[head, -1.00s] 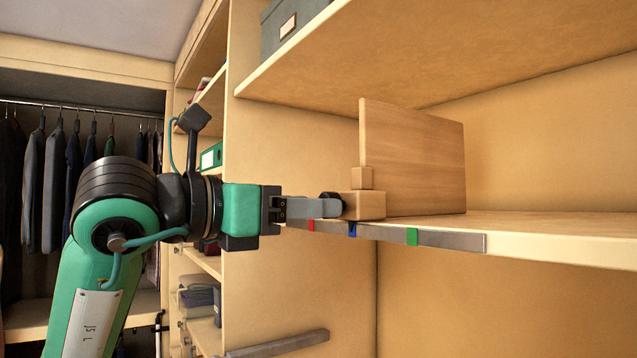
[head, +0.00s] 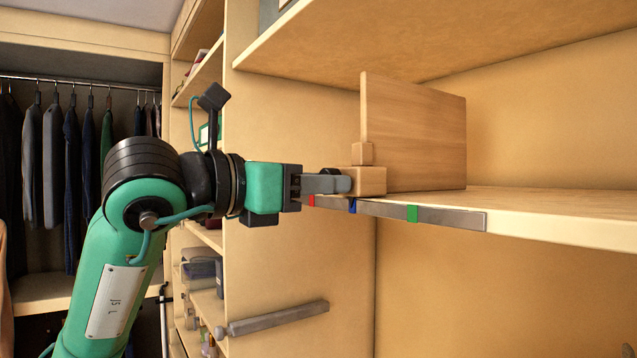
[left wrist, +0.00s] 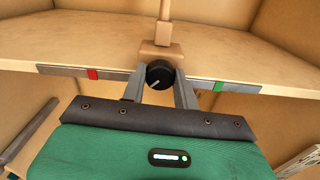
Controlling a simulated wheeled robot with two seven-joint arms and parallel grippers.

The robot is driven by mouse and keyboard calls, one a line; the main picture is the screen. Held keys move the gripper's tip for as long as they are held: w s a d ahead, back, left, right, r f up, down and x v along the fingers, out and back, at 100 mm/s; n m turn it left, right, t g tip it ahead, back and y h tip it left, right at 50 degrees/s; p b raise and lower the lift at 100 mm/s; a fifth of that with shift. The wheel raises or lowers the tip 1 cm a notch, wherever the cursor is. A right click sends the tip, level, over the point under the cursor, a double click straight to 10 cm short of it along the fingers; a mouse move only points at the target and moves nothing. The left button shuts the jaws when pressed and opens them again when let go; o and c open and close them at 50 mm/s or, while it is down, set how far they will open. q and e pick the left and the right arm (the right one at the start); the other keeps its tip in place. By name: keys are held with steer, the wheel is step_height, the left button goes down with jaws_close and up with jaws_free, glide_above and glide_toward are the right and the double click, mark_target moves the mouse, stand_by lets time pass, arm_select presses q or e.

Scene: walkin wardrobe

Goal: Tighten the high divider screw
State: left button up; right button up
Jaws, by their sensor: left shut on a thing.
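The wooden divider (head: 412,135) stands upright on the shelf, its block-shaped foot (head: 370,181) at the shelf's front edge. The black screw knob (left wrist: 160,74) with a pale pointer line sits on the front of that foot, seen in the left wrist view. My left gripper (head: 346,184) is shut on the knob, one finger on each side of it. In the head view the fingers mostly hide the knob. The grey strip (head: 450,217) along the shelf edge carries red (head: 311,201), blue (head: 352,205) and green (head: 412,213) marks; the foot is near the blue one. My right gripper is out of view.
The shelf (head: 540,205) is bare right of the divider, with another shelf (head: 430,45) above. A grey bar with a round end (head: 275,318) sits lower on the side panel. Hanging clothes (head: 60,165) and smaller shelves are at the left.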

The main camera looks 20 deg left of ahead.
arm_select(q)
steer(key=shift+m+b, duration=4.7)
steer(key=shift+m, duration=8.9)
steer(key=o, duration=1)
